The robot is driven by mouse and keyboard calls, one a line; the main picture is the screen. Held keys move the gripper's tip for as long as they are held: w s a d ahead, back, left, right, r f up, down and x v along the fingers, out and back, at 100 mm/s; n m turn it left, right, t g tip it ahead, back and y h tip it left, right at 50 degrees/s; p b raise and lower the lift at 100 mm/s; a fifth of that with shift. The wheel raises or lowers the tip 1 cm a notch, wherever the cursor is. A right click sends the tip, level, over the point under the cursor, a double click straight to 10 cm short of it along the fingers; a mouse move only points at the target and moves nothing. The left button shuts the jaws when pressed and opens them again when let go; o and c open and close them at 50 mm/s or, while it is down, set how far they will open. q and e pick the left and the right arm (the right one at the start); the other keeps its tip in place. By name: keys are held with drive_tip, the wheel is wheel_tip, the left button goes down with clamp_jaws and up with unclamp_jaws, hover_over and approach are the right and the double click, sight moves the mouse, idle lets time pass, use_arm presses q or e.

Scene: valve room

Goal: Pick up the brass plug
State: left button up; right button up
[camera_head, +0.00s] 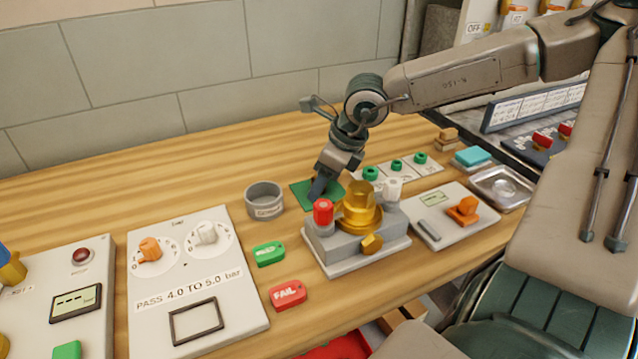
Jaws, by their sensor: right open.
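A grey block (322,250) on a pale plate stands at the middle right of the bench. On it is a large brass piece (359,208), with a smaller brass fitting (371,244) on its front side. I cannot tell which brass part is the plug. My right gripper (318,188) points down over a green mat (302,194), behind and left of the block. It is open. The gripper covers part of the mat, so anything small between the fingers is hidden. My left gripper is not in view.
A red knob (323,212) and a white knob (392,189) flank the brass piece. A grey round cup (264,199) stands left of the mat. Green (268,253) and red FAIL (288,294) tags lie in front. A dial panel (190,285) is at left. The back of the bench is clear.

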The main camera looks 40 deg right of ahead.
drive_tip(key=c, duration=1.2)
drive_tip(key=shift+r, duration=0.15)
